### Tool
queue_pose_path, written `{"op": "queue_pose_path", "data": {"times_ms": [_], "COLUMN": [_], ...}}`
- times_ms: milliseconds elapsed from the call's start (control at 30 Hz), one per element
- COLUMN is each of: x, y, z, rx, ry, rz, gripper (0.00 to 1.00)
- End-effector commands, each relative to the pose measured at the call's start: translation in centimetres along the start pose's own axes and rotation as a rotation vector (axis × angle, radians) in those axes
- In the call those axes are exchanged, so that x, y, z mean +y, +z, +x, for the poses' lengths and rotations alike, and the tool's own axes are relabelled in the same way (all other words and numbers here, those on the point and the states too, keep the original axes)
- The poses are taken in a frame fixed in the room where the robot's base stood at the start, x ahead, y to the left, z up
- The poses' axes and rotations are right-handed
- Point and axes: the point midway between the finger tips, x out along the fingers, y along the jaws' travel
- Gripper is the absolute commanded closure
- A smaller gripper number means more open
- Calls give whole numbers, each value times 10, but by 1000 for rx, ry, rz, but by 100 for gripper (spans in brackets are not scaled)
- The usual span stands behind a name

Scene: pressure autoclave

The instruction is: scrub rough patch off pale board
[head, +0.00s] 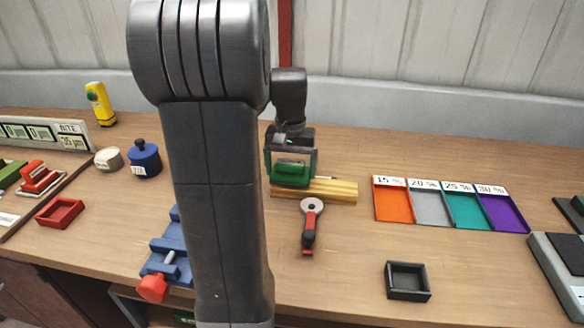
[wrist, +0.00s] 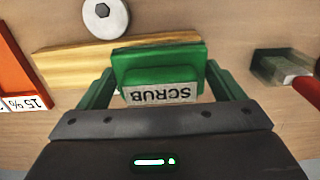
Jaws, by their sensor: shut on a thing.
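The pale board (head: 335,191) is a yellowish wooden block lying on the workbench, right of my arm in the head view. It also shows in the wrist view (wrist: 75,68), running behind the scrubber. My gripper (head: 290,170) is shut on a green scrubber (head: 291,172) over the board's left part. In the wrist view the scrubber (wrist: 158,66) sits between both fingers, with a label reading SCRUB. I cannot tell whether the scrubber touches the board. No rough patch is visible; the scrubber and gripper hide part of the board.
A round-headed tool with a red handle (head: 309,232) lies just in front of the board. Colored trays marked in percent (head: 410,222) stand to the right. A black box (head: 407,283) is at front right. A blue vise (head: 170,252) stands left, partly behind my arm.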

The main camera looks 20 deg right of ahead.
Motion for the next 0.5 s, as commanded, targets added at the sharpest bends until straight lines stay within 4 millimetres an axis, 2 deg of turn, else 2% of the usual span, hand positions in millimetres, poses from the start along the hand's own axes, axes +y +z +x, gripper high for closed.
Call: {"op": "queue_pose_path", "data": {"times_ms": [33,500], "x": [0,-2], "y": [0,2], "z": [-14,-56], "rx": [3,4], "ry": [0,0], "rz": [0,-3], "gripper": [36,36]}}
